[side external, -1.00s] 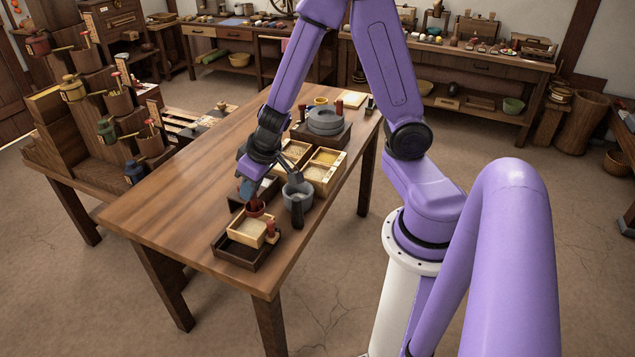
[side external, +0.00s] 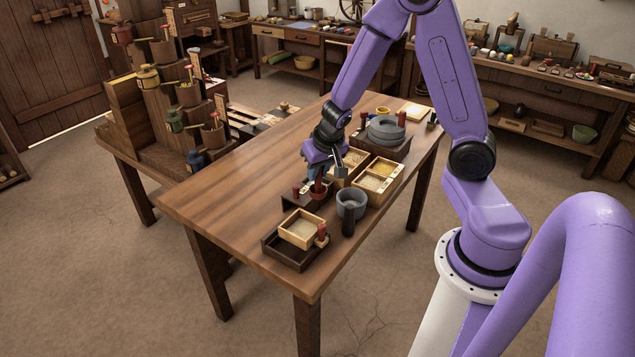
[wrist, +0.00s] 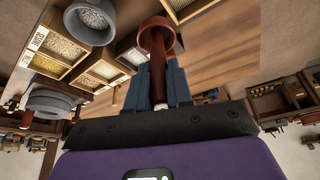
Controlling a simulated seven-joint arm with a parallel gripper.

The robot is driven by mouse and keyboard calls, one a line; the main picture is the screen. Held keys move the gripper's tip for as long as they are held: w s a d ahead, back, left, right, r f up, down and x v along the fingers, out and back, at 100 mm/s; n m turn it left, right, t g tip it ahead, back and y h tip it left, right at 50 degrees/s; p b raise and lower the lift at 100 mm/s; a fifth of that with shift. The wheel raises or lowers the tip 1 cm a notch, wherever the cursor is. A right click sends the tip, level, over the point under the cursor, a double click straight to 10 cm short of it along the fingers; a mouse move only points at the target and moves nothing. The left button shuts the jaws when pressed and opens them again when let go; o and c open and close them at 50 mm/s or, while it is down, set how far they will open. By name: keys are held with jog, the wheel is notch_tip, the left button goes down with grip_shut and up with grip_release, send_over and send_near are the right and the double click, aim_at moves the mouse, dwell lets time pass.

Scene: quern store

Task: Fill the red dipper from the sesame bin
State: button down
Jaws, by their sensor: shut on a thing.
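The red dipper (wrist: 157,36) is in my gripper (wrist: 160,88); the blue-grey fingers close on its handle in the wrist view. Its cup looks dark inside, and I cannot tell its contents. In the side view my gripper (side external: 319,170) is above the table with the red dipper (side external: 317,187) below it, left of the bins. Two wooden boxes of grain stand beside it: a near one (side external: 362,194) with pale and yellow fillings, and a farther one (side external: 337,180) partly behind my gripper.
A grey pot (side external: 350,197) with a dark handle stands close right of the dipper. A dark tray (side external: 287,259) holds a pale wooden box (side external: 286,232) in front. A grey stone quern (side external: 387,131) stands behind the bins. The table's left side is bare.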

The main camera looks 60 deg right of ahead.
jog(key=s+d+f+m+g+h, duration=0.1)
jog(key=s+d+f+m+g, duration=0.15)
jog(key=d+m, duration=0.65)
jog(key=s+d+f+m+g+h, duration=0.2)
jog(key=d+f+m, duration=0.15)
jog(key=d, duration=1.05)
jog(key=shift+m+t, duration=0.25)
jog(key=shift+a+f, duration=0.1)
jog(key=shift+f, duration=3)
notch_tip(320, 180, up, 8)
jog(key=shift+r, duration=0.1)
jog(key=shift+w, duration=0.15)
